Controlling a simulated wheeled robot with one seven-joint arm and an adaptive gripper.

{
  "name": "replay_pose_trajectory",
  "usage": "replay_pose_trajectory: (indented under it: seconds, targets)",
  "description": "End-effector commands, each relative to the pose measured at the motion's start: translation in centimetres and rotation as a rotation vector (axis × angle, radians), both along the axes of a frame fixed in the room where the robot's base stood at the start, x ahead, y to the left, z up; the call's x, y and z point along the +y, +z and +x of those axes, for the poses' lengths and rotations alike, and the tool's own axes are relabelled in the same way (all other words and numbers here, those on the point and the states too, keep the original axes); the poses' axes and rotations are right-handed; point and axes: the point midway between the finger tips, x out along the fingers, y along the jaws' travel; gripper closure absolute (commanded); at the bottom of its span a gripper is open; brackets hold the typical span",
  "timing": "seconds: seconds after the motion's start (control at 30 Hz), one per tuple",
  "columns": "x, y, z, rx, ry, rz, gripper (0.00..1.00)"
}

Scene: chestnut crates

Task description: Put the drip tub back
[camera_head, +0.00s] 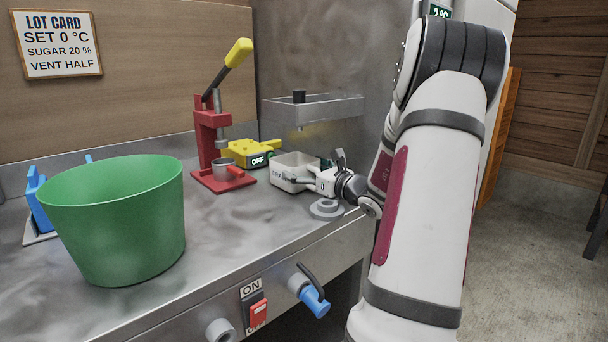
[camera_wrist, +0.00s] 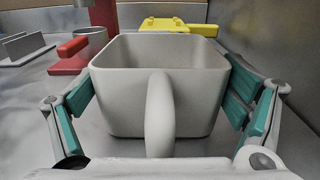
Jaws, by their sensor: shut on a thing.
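The drip tub (camera_head: 290,175) is a pale grey, open-topped square tub with a looped handle. It is upright at the back right of the steel counter, and I cannot tell if it touches the counter. In the wrist view the tub (camera_wrist: 125,110) looks empty, with its handle pointing at the camera. My gripper (camera_head: 318,176) is shut on the tub from the right side. In the wrist view its teal-padded fingers lie on either side of the tub walls. A grey metal tray (camera_head: 335,109) with a black knob is on the back wall above the tub.
A red press (camera_head: 205,140) with a yellow lever and small cup stands left of the tub. A yellow device (camera_head: 240,151) marked OFF is behind. A grey ring (camera_head: 326,208) lies near the counter edge. A large green bucket (camera_head: 120,225) stands at left, with blue items beyond.

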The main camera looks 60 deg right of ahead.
Motion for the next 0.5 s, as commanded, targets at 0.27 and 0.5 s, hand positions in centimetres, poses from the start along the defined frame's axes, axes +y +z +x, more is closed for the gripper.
replay_pose_trajectory:
  seconds: [0.27,0.5]
  targets:
    - [0.01,-0.01,-0.01,-0.001,0.0,-0.001,0.38]
    - [0.0,-0.17,-0.04,-0.001,0.0,-0.001,0.0]
